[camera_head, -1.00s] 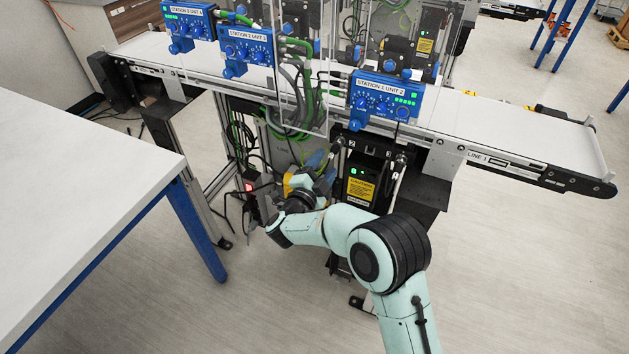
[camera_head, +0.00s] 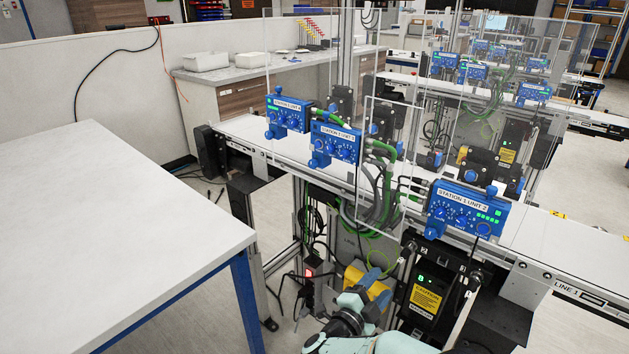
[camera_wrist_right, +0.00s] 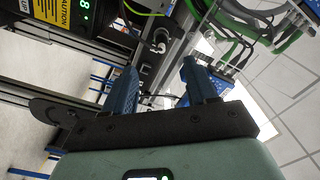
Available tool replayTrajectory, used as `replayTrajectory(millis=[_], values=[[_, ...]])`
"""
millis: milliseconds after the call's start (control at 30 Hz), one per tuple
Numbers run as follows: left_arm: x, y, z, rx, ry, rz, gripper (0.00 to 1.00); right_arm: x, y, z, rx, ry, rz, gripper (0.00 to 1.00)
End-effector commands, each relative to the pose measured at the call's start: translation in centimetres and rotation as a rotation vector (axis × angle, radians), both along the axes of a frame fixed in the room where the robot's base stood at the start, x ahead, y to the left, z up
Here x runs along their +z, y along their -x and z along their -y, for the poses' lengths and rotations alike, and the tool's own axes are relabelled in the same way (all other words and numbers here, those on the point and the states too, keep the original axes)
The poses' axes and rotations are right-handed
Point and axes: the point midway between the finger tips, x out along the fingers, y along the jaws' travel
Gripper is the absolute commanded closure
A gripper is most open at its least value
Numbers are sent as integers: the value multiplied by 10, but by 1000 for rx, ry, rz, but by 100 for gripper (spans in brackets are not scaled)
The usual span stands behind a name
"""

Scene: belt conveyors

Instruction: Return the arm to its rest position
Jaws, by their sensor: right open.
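My right arm, pale green, comes in at the bottom of the head view. My right gripper (camera_head: 362,298) is low in front of the conveyor frame, close to a yellow part (camera_head: 372,282); whether they touch cannot be told. In the right wrist view the gripper's two blue fingers (camera_wrist_right: 160,85) stand apart with nothing between them. The wrist view also shows a black box with a yellow caution label (camera_wrist_right: 62,17) at its upper left. My left gripper is not in view.
The conveyor belt (camera_head: 545,240) crosses the scene and carries blue control units, including Station 1 Unit 2 (camera_head: 466,208). Green and grey cables hang beside clear panels. A white table with blue legs (camera_head: 95,215) stands at left. A caution-labelled box (camera_head: 425,300) is right of the gripper.

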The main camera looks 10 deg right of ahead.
Motion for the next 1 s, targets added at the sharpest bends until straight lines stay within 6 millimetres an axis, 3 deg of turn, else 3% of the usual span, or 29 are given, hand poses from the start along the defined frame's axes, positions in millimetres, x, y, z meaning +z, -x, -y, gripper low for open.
replayTrajectory(millis=[133,267,400,533,633,700,800,900,1000], values=[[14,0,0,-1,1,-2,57,-46,-5,0,126,27,-171,43],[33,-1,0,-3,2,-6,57,-130,11,-7,348,29,-472,43],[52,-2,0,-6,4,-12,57,-220,67,-24,603,-27,-813,43],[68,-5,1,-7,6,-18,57,-278,146,-45,830,-126,-1092,43],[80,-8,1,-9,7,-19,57,-302,214,-64,1002,-224,-1275,43],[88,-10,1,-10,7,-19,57,-308,259,-78,1118,-293,-1379,43],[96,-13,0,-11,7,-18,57,-306,311,-94,1253,-379,-1483,43],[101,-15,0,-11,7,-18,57,-300,345,-105,1349,-442,-1545,43],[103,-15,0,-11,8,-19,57,-296,362,-111,1400,-472,-1574,43]])
